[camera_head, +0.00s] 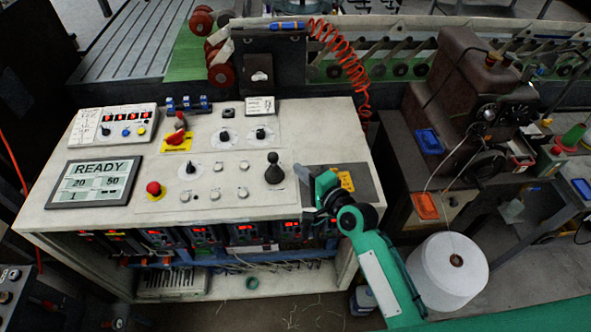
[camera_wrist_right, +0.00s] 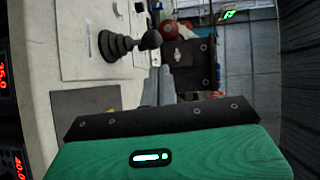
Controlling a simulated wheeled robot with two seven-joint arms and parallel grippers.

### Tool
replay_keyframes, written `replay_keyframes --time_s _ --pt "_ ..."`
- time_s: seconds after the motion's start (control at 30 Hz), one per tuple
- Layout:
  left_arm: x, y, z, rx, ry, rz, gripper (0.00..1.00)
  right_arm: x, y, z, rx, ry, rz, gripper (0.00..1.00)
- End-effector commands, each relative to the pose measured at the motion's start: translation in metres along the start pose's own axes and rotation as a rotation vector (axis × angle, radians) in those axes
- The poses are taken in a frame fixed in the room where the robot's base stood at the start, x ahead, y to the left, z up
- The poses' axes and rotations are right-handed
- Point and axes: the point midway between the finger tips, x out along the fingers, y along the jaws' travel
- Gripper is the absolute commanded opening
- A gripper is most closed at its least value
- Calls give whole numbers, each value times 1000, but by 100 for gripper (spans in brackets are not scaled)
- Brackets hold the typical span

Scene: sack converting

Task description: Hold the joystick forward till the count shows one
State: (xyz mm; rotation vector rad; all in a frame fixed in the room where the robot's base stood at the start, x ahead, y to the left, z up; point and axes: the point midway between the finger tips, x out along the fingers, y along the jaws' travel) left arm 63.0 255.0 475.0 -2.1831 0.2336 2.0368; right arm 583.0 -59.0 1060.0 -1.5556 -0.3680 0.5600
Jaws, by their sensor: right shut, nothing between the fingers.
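The black joystick (camera_head: 274,170) with a ball knob and ribbed boot stands about upright on the white console. It also shows in the wrist view (camera_wrist_right: 122,45). My right gripper (camera_head: 303,174) is shut and empty, just right of the joystick, with a small gap that is hard to judge. My left gripper is not in view.
A red emergency button (camera_head: 153,188) and a red switch on a yellow plate (camera_head: 178,140) are left of the joystick. Knobs and white buttons lie between. A dark box (camera_head: 268,62) with a red coiled hose (camera_head: 342,55) stands behind. A white thread cone (camera_head: 447,271) is at right.

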Motion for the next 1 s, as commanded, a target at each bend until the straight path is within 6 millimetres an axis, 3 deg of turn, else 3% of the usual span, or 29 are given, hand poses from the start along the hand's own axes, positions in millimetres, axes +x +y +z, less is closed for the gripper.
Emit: replay_keyframes --time_s 0.23,0.4,0.63,1.0 --pt "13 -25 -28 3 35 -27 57 -40 -7 -2 -1 0 0 0" --pt "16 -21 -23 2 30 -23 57 -53 -12 -2 0 0 0 0" --pt "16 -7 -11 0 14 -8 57 -57 -13 -2 0 0 1 0" --pt "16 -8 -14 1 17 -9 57 -56 -13 -2 0 0 1 0"
